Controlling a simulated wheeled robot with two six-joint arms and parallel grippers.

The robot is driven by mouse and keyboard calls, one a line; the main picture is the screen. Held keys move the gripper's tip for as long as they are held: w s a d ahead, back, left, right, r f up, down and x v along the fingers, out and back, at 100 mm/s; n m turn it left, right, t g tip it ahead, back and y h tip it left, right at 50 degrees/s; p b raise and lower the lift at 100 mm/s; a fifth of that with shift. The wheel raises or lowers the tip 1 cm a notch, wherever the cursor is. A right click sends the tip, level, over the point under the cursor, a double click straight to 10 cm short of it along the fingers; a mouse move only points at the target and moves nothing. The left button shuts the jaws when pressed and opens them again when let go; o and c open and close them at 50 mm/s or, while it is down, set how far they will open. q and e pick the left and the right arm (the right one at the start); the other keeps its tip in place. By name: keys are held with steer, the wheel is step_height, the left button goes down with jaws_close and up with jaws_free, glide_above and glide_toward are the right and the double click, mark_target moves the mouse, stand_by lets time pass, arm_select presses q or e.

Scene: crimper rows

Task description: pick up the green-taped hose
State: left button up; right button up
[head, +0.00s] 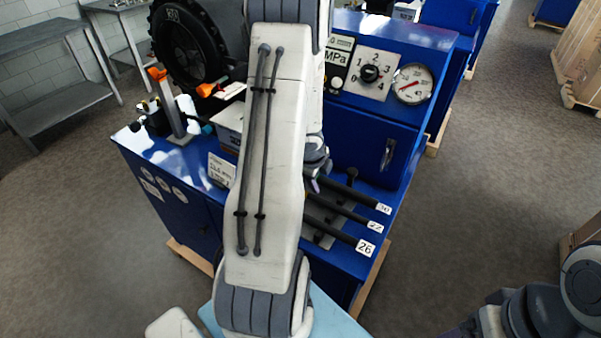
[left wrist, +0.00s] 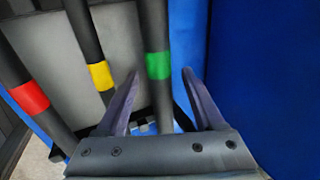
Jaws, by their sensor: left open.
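The green-taped hose (left wrist: 158,65) is a dark upright tube with a green band in the left wrist view. My left gripper (left wrist: 161,76) is open. Its two dark fingers stand on either side of this hose in the picture, just below the band; I see no contact. In the head view my left arm hides most of the gripper, and only a bit of it (head: 314,184) shows by the hoses. Three dark hoses with white number tags (head: 364,247) show there, but no tape colours. A little of my right gripper may show at the bottom edge, its jaws unclear.
A yellow-taped hose (left wrist: 100,75) and a red-taped hose (left wrist: 29,97) stand left of the green one. A blue panel (left wrist: 262,70) is close on the right. The blue bench (head: 372,148) carries a gauge (head: 412,84) and a dial (head: 370,73).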

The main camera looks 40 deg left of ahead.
arm_select(q)
jaws_close()
stand_by(1.3)
